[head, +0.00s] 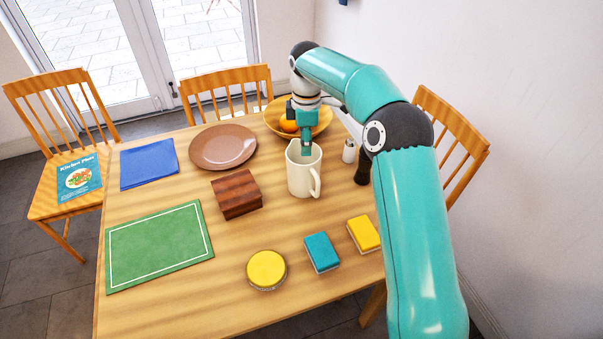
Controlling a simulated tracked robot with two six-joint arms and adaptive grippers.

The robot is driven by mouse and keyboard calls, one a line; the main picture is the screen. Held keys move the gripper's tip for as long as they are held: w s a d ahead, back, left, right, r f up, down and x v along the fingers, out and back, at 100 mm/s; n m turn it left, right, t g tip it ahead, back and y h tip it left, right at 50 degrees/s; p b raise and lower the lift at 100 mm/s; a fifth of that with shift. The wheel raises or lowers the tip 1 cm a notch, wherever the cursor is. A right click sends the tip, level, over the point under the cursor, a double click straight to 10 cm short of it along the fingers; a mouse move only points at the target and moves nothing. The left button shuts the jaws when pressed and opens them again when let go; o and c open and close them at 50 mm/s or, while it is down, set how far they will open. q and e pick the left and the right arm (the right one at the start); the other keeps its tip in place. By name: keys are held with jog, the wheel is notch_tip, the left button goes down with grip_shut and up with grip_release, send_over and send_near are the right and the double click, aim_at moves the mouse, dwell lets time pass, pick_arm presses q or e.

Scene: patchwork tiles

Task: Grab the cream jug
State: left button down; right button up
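The cream jug (301,178) stands upright on the wooden table (190,290), right of the middle, with its handle toward the right and front. My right gripper (306,151) points down at the jug's mouth, its fingertips overlapping the far part of the rim. I cannot tell whether the fingers touch the jug or how far apart they are. My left gripper is not in view.
A fruit bowl (323,125) stands behind the jug, partly hidden by my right gripper. A salt shaker (349,152) and a dark item (362,170) are to its right. A wooden box (237,194) is to its left. Sponges (322,252) and a yellow-lidded tin (266,269) lie in front.

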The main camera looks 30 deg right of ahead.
send_over(305, 183)
notch_tip(305, 183, down, 10)
jog(key=r, duration=0.1)
notch_tip(305, 183, down, 5)
jog(key=shift+d+f+p, duration=0.1)
jog(key=shift+d+p, duration=0.05)
jog(key=shift+p, duration=1.1)
jog(key=shift+f, duration=0.3)
grip_shut()
jog(key=shift+w+r, duration=0.1)
jog(key=shift+r, duration=0.05)
